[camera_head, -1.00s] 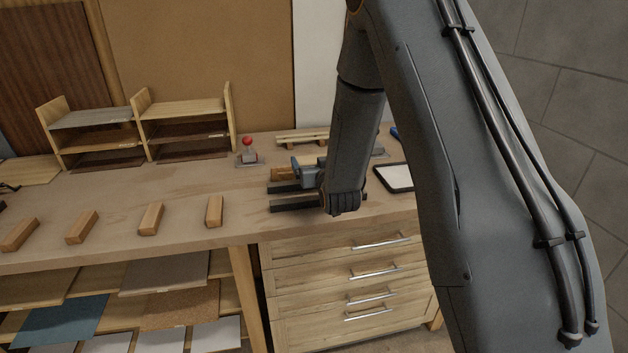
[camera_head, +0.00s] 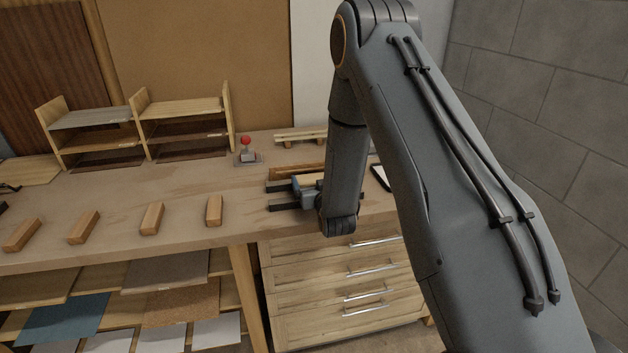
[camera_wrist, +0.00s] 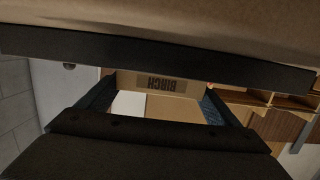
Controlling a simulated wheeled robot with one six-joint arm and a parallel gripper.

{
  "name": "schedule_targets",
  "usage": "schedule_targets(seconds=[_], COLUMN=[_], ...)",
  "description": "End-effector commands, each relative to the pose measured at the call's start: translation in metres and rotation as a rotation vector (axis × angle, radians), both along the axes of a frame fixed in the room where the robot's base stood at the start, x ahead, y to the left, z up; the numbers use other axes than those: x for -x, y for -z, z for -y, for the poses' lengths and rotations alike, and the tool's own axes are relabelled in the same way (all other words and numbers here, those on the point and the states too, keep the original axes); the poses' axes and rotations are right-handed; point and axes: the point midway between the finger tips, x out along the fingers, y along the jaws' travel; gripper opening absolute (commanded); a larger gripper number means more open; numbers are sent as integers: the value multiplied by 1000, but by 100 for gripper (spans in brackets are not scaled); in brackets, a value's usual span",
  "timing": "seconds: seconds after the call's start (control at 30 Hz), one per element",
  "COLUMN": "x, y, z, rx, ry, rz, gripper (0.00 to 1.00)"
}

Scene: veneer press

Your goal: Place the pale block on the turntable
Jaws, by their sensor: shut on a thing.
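My gripper (camera_head: 306,190) is above the right part of the bench in the head view, with its dark parts pointing left. It is shut on the pale block (camera_wrist: 162,83), which carries a dark BIRCH label that reads upside down in the wrist view. The block lies across the gap between the jaws. In the head view only a small pale patch shows at the gripper, and most of the block is hidden. I cannot make out the turntable in either view; my arm covers part of the bench's right side.
Several wooden blocks (camera_head: 152,218) lie along the bench front (camera_head: 120,190). A red-knobbed device (camera_head: 247,150) and a slatted wooden rack (camera_head: 300,136) stand behind, with a wooden strip (camera_head: 284,173) near my gripper. A two-bay shelf (camera_head: 140,112) stands back left.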

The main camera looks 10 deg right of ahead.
Motion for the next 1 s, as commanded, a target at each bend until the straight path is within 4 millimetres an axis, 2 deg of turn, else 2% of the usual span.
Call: schedule_targets(seconds=[0.53, 0.57, 0.63, 0.87, 1.0], x=[0, 0, 0, 0, 0], y=[12, 12, 12, 12, 5], z=[0, 0, 0, 0, 0], rx=[0, 0, 0, 0, 0], ry=[0, 0, 0, 0, 0], rz=[0, 0, 0, 0, 0], gripper=[61, 87, 99, 100, 100])
